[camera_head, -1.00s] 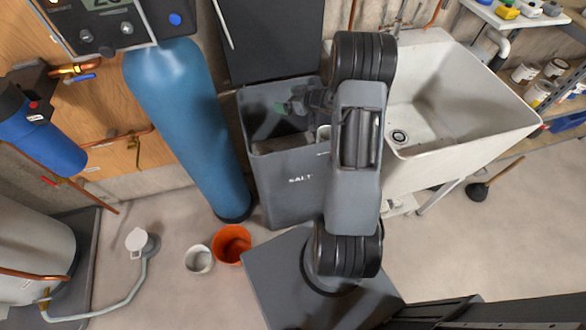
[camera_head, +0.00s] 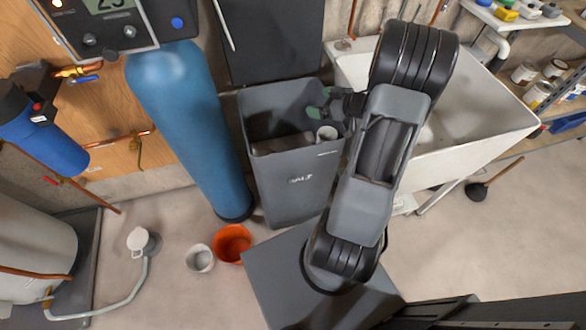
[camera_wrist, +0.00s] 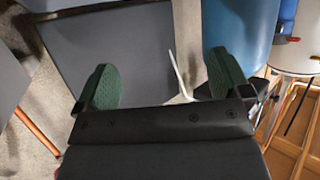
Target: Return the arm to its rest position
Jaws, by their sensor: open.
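My gripper (camera_head: 318,106) is over the right part of the open grey salt bin (camera_head: 307,181), close to its right rim. In the wrist view, the two green finger pads of my gripper (camera_wrist: 164,82) stand wide apart with nothing between them. My arm is bent, and its upper links stand in front of the white sink. A white cup-like thing (camera_head: 327,133) shows just below the gripper at the bin's right side; I cannot tell whether it is inside the bin or on its rim.
A tall blue tank (camera_head: 187,125) stands left of the bin. The white sink (camera_head: 480,110) is at the right, partly behind my arm. The floor at the right is mostly clear.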

